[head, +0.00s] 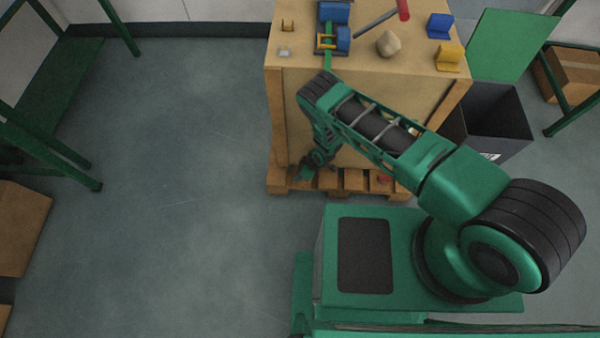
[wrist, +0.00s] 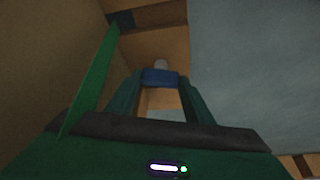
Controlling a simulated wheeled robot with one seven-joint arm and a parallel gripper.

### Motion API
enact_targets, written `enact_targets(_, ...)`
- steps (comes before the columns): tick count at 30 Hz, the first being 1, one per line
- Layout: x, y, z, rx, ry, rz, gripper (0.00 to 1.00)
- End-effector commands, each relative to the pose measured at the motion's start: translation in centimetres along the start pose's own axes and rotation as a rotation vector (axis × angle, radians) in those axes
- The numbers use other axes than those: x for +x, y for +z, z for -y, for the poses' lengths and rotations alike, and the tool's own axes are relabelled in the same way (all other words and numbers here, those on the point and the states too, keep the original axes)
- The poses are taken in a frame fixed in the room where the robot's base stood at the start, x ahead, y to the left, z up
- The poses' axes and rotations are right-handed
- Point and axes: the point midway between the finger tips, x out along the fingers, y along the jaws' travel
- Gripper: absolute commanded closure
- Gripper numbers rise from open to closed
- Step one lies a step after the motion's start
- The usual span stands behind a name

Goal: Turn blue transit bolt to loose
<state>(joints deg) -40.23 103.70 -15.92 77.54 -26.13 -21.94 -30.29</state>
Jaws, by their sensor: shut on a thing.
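The blue transit bolt (wrist: 160,78) shows in the wrist view as a short blue piece between the tips of my gripper's green fingers. A pale round part (wrist: 160,64) sits just beyond it. My gripper (wrist: 158,86) is shut on the blue bolt. In the head view my gripper (head: 316,165) is low at the left part of the wooden crate's near side, just above the pallet. The bolt is hidden there, and its turn position cannot be told.
The wooden crate (head: 300,75) stands on a pallet (head: 350,182). On its top are a blue ratchet (head: 334,38) on a green strap, a red-handled hammer (head: 402,10) and blue and yellow blocks. A dark bin (head: 495,115) stands right.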

Motion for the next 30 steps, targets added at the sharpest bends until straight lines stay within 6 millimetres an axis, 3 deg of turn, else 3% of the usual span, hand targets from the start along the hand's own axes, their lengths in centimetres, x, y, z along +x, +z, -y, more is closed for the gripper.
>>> enact_targets(13, 0.0, 0.0, -0.2, -0.009, 0.0, 0.0, 0.76)
enact_targets(14, 0.0, 0.0, -0.2, -0.009, 0.0, 0.0, 0.46)
enact_targets(15, 0.0, 0.0, -0.2, -0.009, 0.0, 0.0, 0.36)
enact_targets(16, 0.0, 0.0, -0.2, -0.009, 0.0, 0.0, 0.34)
enact_targets(25, -0.1, 0.0, -0.1, -0.008, -0.002, 0.0, 0.34)
enact_targets(30, -1.4, 0.0, -0.1, -0.006, -0.002, 0.001, 0.34)
